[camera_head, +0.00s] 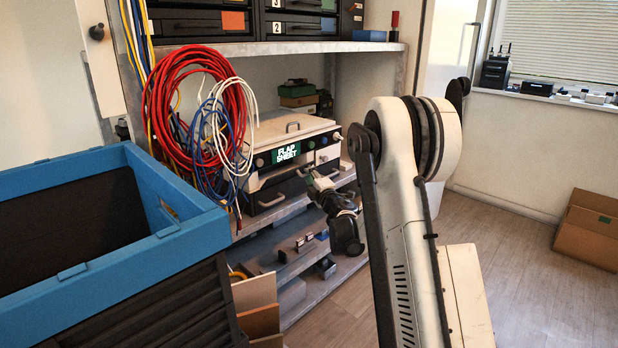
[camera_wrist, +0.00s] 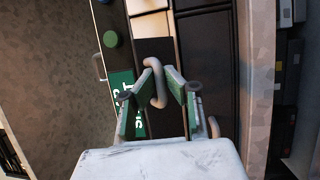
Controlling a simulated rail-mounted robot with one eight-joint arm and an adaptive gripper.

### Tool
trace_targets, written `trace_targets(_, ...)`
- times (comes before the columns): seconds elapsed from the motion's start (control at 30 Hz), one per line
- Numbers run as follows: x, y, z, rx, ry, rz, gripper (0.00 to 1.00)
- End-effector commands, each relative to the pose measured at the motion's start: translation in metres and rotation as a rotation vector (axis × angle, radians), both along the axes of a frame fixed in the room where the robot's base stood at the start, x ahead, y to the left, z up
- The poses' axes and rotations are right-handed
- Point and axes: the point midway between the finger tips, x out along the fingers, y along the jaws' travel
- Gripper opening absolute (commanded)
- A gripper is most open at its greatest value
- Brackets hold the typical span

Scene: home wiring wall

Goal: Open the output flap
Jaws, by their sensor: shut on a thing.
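The cream and black machine (camera_head: 290,133) sits on the middle shelf, with a lit green display (camera_head: 286,153) reading "FLAP SHEET". My gripper (camera_head: 316,180) is at the machine's front, right of the display and low down. The green display (camera_wrist: 138,122) and a green knob (camera_wrist: 110,39) show beside the fingers. The flap's edges are partly hidden by my gripper, so I cannot tell how far it is open.
Red, blue and white cable coils (camera_head: 207,105) hang left of the machine, close to its front. A blue-rimmed crate (camera_head: 90,285) fills the near left. Small items lie on the lower shelf (camera_head: 285,270). The floor (camera_head: 540,285) to the right is clear up to a cardboard box (camera_head: 590,230).

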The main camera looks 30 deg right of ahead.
Motion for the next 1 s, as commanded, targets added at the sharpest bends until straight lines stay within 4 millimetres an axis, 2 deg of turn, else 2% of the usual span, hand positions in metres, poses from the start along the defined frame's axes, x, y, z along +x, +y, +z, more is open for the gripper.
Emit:
trace_targets(0.57, -0.003, -0.001, -0.021, 0.087, -0.254, 0.000, 0.00)
trace_targets(1.0, -0.001, 0.000, -0.039, 0.183, -0.539, 0.000, 0.00)
